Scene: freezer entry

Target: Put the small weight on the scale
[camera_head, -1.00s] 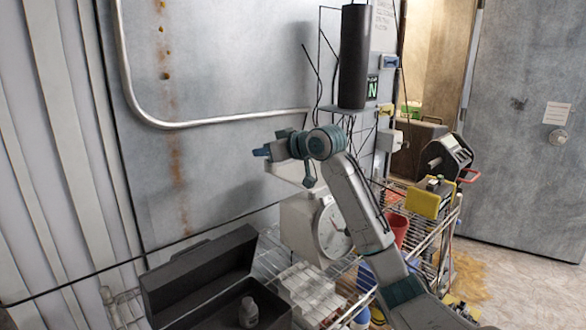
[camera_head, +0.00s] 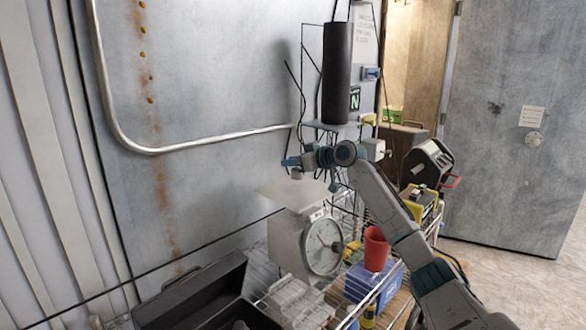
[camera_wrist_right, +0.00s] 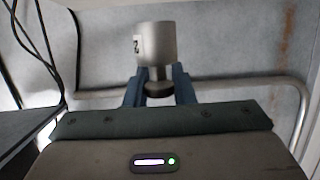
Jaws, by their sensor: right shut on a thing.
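My right gripper (camera_head: 290,162) is raised above the white scale (camera_head: 288,248), which has a round dial (camera_head: 322,245) and a flat pan (camera_head: 275,196) on top. In the right wrist view its blue fingers (camera_wrist_right: 159,92) are shut on the narrow neck of a grey metal weight (camera_wrist_right: 156,43) with a small marked label. In the head view the weight is too small to make out clearly, and there appears to be a gap between gripper and pan. My left gripper is not in view.
An open black case (camera_head: 195,295) lies at the front left, with a small grey piece in it. A red cup (camera_head: 376,250) and a blue box (camera_head: 372,285) stand right of the scale on the wire rack. A dark cylinder (camera_head: 337,72) stands behind the gripper.

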